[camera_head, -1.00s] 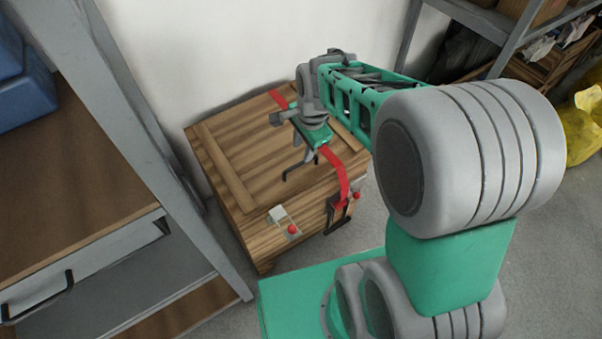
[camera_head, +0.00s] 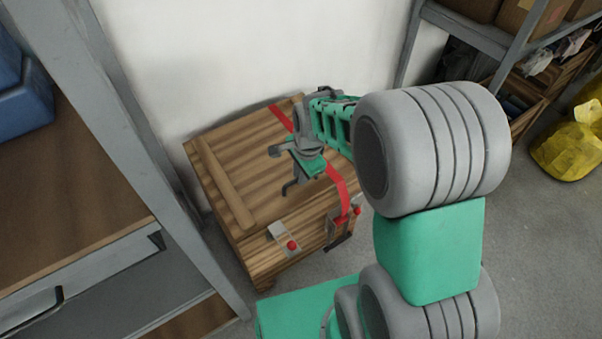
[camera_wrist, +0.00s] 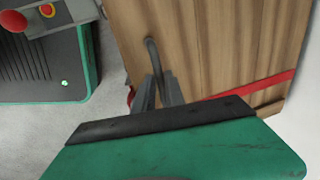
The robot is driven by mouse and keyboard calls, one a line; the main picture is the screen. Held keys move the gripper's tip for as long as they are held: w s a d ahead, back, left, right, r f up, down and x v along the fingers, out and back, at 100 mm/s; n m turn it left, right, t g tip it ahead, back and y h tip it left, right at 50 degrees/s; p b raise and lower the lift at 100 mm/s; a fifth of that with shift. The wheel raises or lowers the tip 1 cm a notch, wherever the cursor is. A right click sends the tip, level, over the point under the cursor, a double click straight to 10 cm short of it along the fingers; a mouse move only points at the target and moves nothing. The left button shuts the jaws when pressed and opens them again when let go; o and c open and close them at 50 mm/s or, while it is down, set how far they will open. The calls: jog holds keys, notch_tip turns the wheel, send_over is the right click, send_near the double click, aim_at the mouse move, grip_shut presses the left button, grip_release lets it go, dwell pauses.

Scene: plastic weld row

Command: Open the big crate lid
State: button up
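The big wooden crate (camera_head: 262,262) stands on the floor against the wall, and its slatted lid (camera_head: 227,158) looks closed. A red strap (camera_head: 339,184) runs over the lid and down the front. A light latch plate (camera_head: 278,231) with a red knob is on the front, with another red-knobbed latch (camera_head: 341,219) to its right. My gripper (camera_head: 290,187) is low over the lid near the front edge. In the wrist view, my fingers (camera_wrist: 159,92) are at a dark curved bar (camera_wrist: 152,54) against the wood; whether they grip it is unclear.
A grey metal shelf frame (camera_head: 150,165) with a drawer stands close on the left, and a blue bin (camera_head: 25,103) sits on it. Shelving with boxes and a yellow bag (camera_head: 568,150) is at the right. Grey floor (camera_head: 540,260) is open at the right front.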

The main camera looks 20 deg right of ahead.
grip_shut()
dwell(1.0)
